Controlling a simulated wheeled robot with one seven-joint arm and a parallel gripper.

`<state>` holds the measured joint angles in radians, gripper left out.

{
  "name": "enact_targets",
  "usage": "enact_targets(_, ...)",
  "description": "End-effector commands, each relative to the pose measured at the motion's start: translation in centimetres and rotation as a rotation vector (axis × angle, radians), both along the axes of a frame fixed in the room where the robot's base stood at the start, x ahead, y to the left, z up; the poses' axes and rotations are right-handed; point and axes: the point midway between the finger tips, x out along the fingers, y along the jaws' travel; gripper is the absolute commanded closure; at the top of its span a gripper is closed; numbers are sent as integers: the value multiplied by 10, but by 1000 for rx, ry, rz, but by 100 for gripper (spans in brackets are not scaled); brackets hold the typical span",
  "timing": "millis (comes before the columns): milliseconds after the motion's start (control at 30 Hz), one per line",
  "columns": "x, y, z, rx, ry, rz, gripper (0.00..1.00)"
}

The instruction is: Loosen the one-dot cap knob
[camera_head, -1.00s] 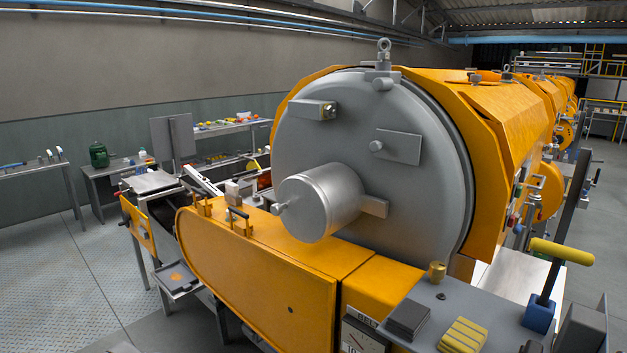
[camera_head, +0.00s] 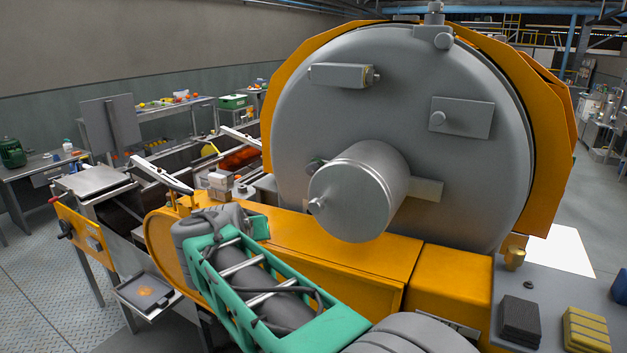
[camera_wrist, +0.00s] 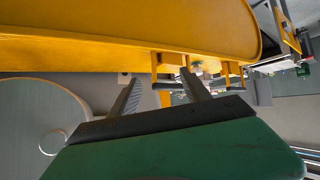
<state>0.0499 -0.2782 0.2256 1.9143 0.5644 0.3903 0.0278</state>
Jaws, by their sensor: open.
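I cannot make out a dot mark on any knob, so I cannot tell which is the one-dot cap knob. Orange brackets (camera_wrist: 155,68) show just beyond the fingertips. The head view does not show the fingers.
The long orange housing (camera_head: 320,250) lies in front of the drum. At right a grey bench top (camera_head: 545,275) carries a brass cylinder (camera_head: 514,259), a dark block (camera_head: 519,320) and a yellow block (camera_head: 587,330). A tray (camera_head: 147,292) juts out at lower left.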

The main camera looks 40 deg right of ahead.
Motion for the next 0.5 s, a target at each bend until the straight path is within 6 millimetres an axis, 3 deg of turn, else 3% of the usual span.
enact_targets(33, 22, -42, -2, -88, -66, -108, 45)
enact_targets(100, 36, -87, 18, -211, -150, -230, 45)
enact_targets(200, 42, -135, 39, -385, -238, -375, 45)
enact_targets(333, 40, -159, 61, -534, -297, -472, 45)
enact_targets(500, 43, -177, 71, -563, -309, -490, 45)
